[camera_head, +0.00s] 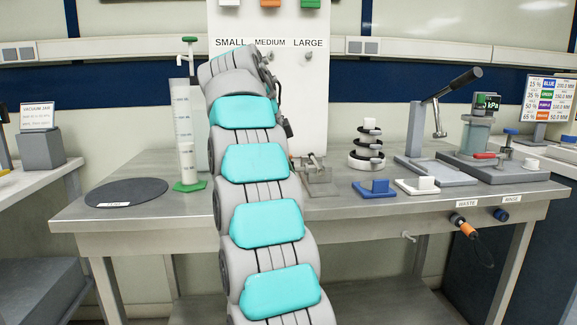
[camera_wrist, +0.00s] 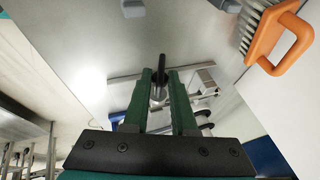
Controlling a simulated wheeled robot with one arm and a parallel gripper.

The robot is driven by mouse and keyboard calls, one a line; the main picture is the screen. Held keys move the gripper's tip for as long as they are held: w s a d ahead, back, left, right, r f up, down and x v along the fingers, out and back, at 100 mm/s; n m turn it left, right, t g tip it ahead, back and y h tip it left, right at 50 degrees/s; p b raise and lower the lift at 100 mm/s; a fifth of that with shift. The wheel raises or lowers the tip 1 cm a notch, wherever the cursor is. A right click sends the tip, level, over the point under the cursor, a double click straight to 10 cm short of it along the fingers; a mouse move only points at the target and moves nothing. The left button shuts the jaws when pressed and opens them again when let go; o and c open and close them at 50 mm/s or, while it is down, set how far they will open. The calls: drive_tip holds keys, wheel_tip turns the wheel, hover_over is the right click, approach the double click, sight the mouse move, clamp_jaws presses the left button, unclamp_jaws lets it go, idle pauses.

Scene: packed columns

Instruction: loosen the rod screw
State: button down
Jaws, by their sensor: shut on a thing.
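My gripper (camera_wrist: 163,76) shows in the wrist view as two green fingers reaching away from a dark crossbar. They are shut on a slim dark rod-like piece (camera_wrist: 161,64) that stands between their tips. I cannot tell whether this piece is the rod screw or a tool. In the head view my own arm, grey with turquoise pads, hides my gripper and what it holds. A small metal fixture (camera_head: 316,178) stands on the bench just right of my arm. No rod screw can be made out clearly in either view.
A white panel (camera_head: 303,95) labelled SMALL, MEDIUM, LARGE rises behind. A clear column on a green base (camera_head: 188,186) stands left of my arm, beside a dark round mat (camera_head: 126,192). Stacked rings (camera_head: 366,160) and a lever press (camera_head: 420,130) stand right. An orange-handled brush (camera_wrist: 281,40) is close by.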

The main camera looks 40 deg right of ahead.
drive_tip(key=shift+f, duration=0.1)
drive_tip(key=c, duration=0.7)
unclamp_jaws()
drive_tip(key=shift+c, duration=0.2)
